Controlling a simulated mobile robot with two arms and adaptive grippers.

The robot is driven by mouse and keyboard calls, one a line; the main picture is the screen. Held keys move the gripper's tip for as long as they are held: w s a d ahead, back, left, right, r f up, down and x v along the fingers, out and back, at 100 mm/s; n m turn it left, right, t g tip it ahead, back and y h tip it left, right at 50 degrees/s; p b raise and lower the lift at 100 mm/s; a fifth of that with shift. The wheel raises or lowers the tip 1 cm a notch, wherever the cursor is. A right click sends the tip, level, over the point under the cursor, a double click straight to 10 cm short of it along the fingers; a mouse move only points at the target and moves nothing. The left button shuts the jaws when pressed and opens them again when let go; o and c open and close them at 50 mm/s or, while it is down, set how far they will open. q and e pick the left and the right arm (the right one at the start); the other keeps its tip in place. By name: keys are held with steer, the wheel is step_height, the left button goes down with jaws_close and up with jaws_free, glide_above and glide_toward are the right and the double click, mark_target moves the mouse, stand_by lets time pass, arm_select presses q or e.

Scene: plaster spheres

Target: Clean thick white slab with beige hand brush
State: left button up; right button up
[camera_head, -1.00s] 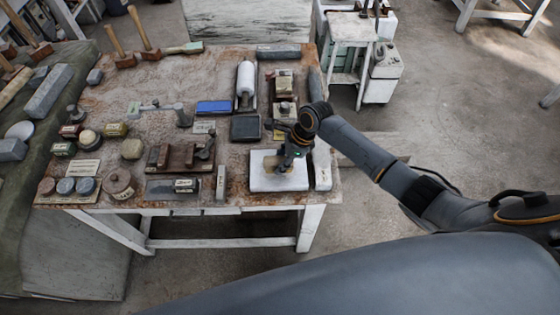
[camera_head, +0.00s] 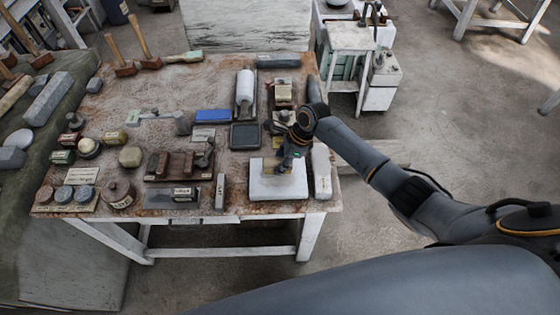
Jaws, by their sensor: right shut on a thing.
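The thick white slab (camera_head: 278,187) lies flat at the front right of the worktable. My right gripper (camera_head: 285,167) points down over the far part of the slab and is shut on the beige hand brush (camera_head: 284,171). The brush is mostly hidden under the gripper. It appears to rest on the slab's top, but I cannot clearly see the contact. The front part of the slab's top is bare and pale. My left gripper is not in view.
A pale upright-edged block (camera_head: 321,172) lies close to the slab's right. A narrow grey bar (camera_head: 220,191) and a brown wooden rack (camera_head: 180,165) lie to its left. A dark tray (camera_head: 245,136) and a blue block (camera_head: 213,116) are behind. The table's front edge is close.

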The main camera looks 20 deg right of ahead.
steer(key=shift+f, duration=0.5)
steer(key=shift+s+d+r, duration=0.1)
steer(key=shift+d+r, duration=0.05)
steer(key=shift+d, duration=0.25)
steer(key=shift+s+d, duration=0.2)
steer(key=shift+d, duration=0.45)
steer(key=shift+w+a, duration=0.2)
steer(key=shift+a, duration=0.5)
steer(key=shift+w+a, duration=0.25)
steer(key=shift+a, duration=0.5)
steer(key=shift+w+a, duration=0.2)
steer(key=shift+a, duration=0.5)
